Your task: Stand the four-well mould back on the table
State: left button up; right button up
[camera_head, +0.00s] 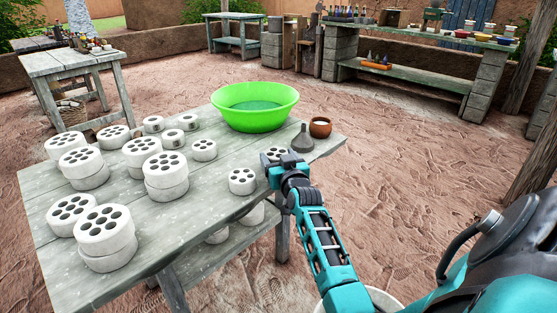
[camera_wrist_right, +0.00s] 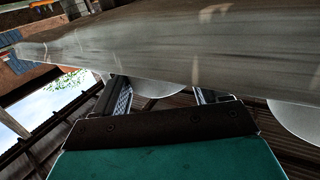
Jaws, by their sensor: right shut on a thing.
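My right gripper (camera_head: 272,166) reaches over the right edge of the wooden table (camera_head: 225,205). It is shut on a small white round mould (camera_head: 277,153) with dark wells in its top face. Part of this mould is hidden behind the gripper, so I cannot count its wells or tell whether it touches the table. In the right wrist view a white curved edge of the mould (camera_wrist_right: 158,88) shows between the two fingers (camera_wrist_right: 160,98). Another small white mould (camera_head: 242,180) stands upright just left of the gripper. My left gripper is not in view.
Several white moulds, some stacked (camera_head: 106,236), fill the table's left half. A green basin (camera_head: 255,105), a grey funnel (camera_head: 302,139) and a brown pot (camera_head: 320,127) stand at the back. The table's front middle is bare. More white pieces (camera_head: 253,213) show below.

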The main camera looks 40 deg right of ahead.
jog(key=o, duration=1)
jog(key=shift+f, duration=0.1)
